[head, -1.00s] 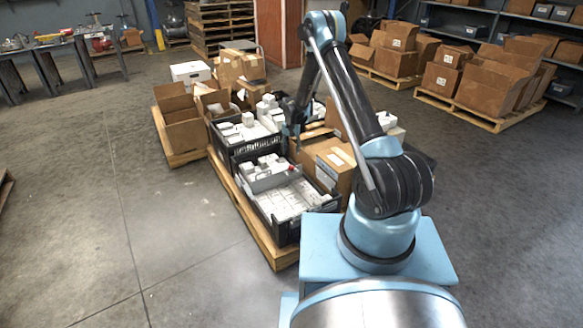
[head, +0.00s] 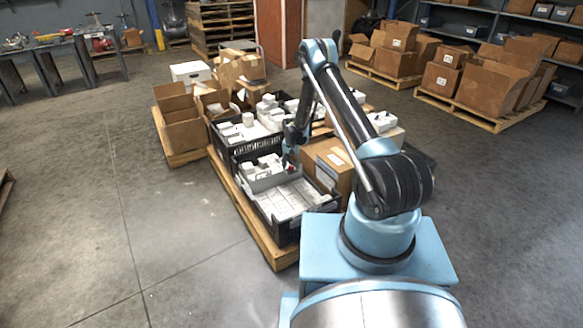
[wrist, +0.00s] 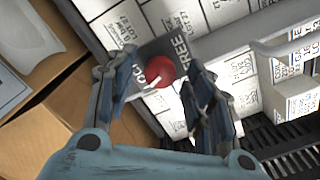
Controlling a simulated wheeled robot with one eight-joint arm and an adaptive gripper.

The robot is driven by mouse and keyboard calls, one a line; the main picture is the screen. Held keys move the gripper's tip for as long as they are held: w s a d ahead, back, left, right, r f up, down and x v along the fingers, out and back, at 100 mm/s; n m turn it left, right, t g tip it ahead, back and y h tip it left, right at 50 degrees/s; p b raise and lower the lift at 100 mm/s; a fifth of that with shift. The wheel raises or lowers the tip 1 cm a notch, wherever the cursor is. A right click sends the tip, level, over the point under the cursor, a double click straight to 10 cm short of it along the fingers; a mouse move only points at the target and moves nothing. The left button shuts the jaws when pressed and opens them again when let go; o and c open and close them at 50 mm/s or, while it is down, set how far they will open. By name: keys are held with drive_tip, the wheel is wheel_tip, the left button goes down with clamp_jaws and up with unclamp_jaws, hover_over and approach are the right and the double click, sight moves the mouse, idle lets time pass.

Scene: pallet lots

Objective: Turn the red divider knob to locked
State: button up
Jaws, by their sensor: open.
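The red divider knob (wrist: 161,70) is a round red ball shape with a white mark on its lower left, in the wrist view. It sits on a grey divider strip (wrist: 205,47). The word FREE is printed above and right of it; a partly hidden word, likely LOCK, is at its lower left. My gripper (wrist: 158,63) is open, with one finger on each side of the knob. Gaps show between the fingers and the knob; contact cannot be told. In the head view my gripper (head: 290,158) is over the divider, and a bit of red shows beneath it.
The divider crosses a black crate (head: 262,212) of white boxes on a wooden pallet (head: 238,203). A second black crate (head: 219,138) stands behind. A cardboard box (head: 325,165) is close on the right of the crate. The floor left of the pallet is clear.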

sight(291, 166)
drive_tip(key=c, duration=1.1)
drive_tip(key=shift+n, duration=1.2)
drive_tip(key=o, duration=1.1)
wheel_tip(291, 166, up, 12)
